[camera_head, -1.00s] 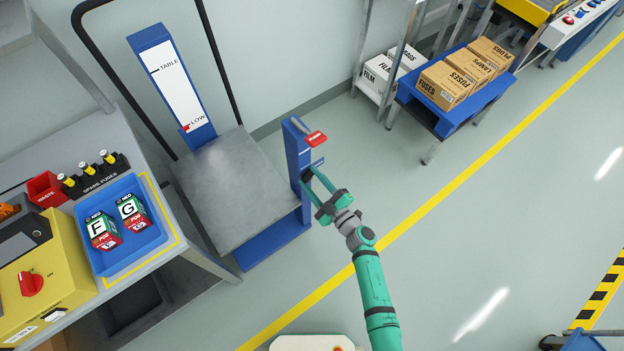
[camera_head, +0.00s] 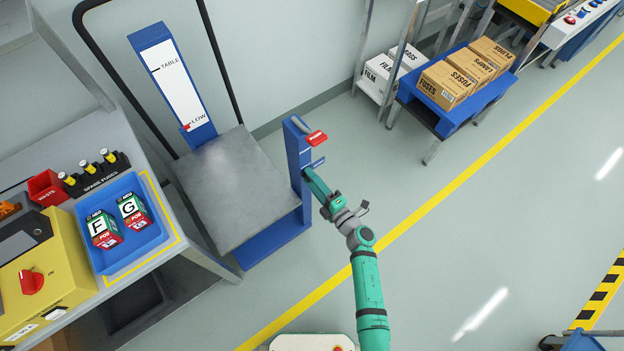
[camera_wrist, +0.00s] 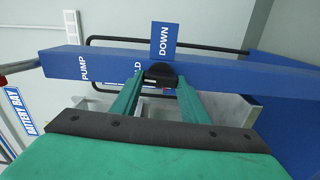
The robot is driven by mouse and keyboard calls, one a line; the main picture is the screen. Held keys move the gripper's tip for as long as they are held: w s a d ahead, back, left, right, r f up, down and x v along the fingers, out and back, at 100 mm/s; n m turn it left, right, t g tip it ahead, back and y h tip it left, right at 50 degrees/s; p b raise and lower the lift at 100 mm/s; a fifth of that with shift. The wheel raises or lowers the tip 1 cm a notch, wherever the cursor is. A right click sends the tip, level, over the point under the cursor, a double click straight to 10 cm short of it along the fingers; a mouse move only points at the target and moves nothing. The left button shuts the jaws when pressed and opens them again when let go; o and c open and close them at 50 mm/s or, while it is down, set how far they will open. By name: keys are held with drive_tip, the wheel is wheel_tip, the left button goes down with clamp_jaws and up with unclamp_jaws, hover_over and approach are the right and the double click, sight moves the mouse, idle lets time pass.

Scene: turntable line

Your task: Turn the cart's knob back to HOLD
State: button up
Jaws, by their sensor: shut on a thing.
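The cart (camera_head: 232,185) has a blue post (camera_head: 296,160) at its right side, which carries the knob. In the wrist view the dark knob (camera_wrist: 160,70) sits on the blue post (camera_wrist: 225,68), between my two green fingers. My gripper (camera_head: 308,176) is shut on the knob; it also shows in the wrist view (camera_wrist: 160,80). The DOWN label (camera_wrist: 165,40) is above the knob and the PUMP label (camera_wrist: 84,68) is to its left. The HOLD label (camera_wrist: 137,72) is partly hidden by the left finger. I cannot tell where the knob points.
A red handle (camera_head: 316,138) sticks out from the post top. The cart's height scale (camera_head: 181,85) has its red marker at LOW. A bench with a blue tray (camera_head: 125,260) stands left. Boxes on a blue stand (camera_head: 455,115) are at the back right. The floor right of my arm is clear.

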drive_tip(key=shift+n, duration=0.4)
drive_tip(key=o, duration=1.1)
drive_tip(key=shift+c, duration=0.2)
drive_tip(key=v, duration=1.1)
